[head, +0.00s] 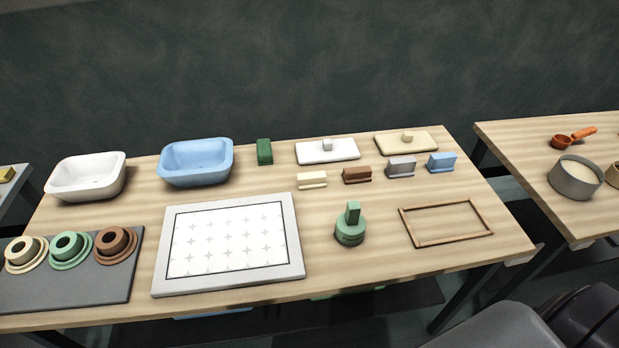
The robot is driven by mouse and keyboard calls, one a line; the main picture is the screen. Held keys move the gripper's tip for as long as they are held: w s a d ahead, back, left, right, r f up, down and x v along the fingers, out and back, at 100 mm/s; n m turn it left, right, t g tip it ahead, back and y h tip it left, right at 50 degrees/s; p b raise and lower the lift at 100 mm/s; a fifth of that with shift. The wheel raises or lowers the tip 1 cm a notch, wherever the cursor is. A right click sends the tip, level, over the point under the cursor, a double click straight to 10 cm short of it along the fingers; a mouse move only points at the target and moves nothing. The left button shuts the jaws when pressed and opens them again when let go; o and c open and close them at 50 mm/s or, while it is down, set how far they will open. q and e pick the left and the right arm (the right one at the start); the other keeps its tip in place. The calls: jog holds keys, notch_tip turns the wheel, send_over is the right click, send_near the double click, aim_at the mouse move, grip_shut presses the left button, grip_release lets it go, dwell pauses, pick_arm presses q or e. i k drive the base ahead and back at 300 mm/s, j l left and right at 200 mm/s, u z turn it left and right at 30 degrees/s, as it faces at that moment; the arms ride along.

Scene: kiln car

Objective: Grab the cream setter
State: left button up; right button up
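Several cream things stand on the wooden table, and I cannot tell for certain which is called the setter. A flat cream slab with a small knob (423,144) lies at the back right, beside a similar white slab (320,153). A small cream block on a thin base (312,180) stands in front of the white slab, at the left end of a row. A cream ring-shaped piece with a flange (23,254) sits on the dark grey board (80,291) at the front left. Neither of my grippers is in view.
Brown (357,175), grey (401,167) and blue (441,161) blocks continue the row. A framed star-pattern board (228,242), green handled stamp (350,231) and wooden frame (446,241) lie in front. White (88,180) and blue (196,168) basins stand back left. Clear wood separates most items.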

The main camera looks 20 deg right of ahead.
aim_at(312, 180)
jog(key=i+j+z, duration=0.1)
jog(key=j+z, duration=0.3)
jog(key=i+j+z, duration=0.1)
jog(key=j+z, duration=0.7)
jog(key=k+j, duration=0.05)
jog(key=j, duration=0.05)
